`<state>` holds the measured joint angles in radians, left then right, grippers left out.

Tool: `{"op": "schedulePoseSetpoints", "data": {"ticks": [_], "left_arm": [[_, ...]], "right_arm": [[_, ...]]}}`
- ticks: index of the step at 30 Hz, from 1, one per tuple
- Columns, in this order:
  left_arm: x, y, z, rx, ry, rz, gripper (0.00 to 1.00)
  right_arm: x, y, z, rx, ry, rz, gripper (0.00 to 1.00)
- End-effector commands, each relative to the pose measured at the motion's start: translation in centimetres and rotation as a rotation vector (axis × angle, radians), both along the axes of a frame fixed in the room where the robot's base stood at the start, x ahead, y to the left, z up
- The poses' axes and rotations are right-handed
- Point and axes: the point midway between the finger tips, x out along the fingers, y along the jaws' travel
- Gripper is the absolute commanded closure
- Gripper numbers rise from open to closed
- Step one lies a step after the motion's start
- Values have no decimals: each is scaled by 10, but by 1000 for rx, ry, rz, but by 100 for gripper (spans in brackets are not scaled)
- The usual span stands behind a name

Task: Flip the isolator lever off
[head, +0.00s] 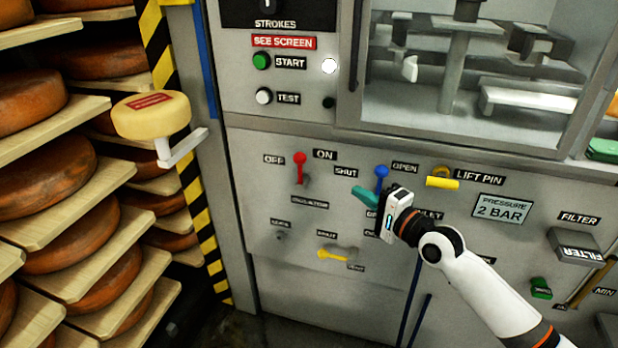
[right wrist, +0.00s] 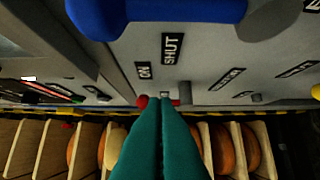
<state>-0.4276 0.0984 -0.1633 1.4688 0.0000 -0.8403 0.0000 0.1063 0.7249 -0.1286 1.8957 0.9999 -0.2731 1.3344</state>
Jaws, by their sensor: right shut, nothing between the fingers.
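The isolator lever (head: 300,165) has a red ball knob and stands nearly upright on the grey panel, between the OFF label on its left and the ON label at its upper right. The isolator label (head: 310,202) is below it. My right gripper (head: 356,190) is to the right of the lever and apart from it, its teal fingers shut and empty, pointing left. In the right wrist view the shut fingers (right wrist: 160,100) point toward the red knob (right wrist: 142,102), which shows small beyond their tips. My left gripper is not in view.
A blue lever (head: 381,175) is close above my right gripper. A yellow lever (head: 335,254) is lower on the panel, and a yellow lift-pin handle (head: 442,182) is to the right. Cheese shelves (head: 60,200) stand at left. The panel between gripper and red lever looks clear.

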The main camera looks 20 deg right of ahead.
Motion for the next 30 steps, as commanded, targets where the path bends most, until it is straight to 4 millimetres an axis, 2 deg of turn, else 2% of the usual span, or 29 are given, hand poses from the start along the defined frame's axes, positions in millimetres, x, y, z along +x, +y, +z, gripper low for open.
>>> {"op": "schedulePoseSetpoints", "data": {"ticks": [10,14,17,22,30], "left_arm": [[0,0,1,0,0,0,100],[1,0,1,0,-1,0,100],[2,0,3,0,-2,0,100],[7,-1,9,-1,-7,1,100],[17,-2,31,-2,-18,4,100]], "right_arm": [[-1,2,4,11,-3,6,100],[5,4,4,11,-4,5,100],[16,8,4,13,-5,6,100],[47,21,5,12,-7,6,100],[96,46,4,12,-4,8,100]]}}
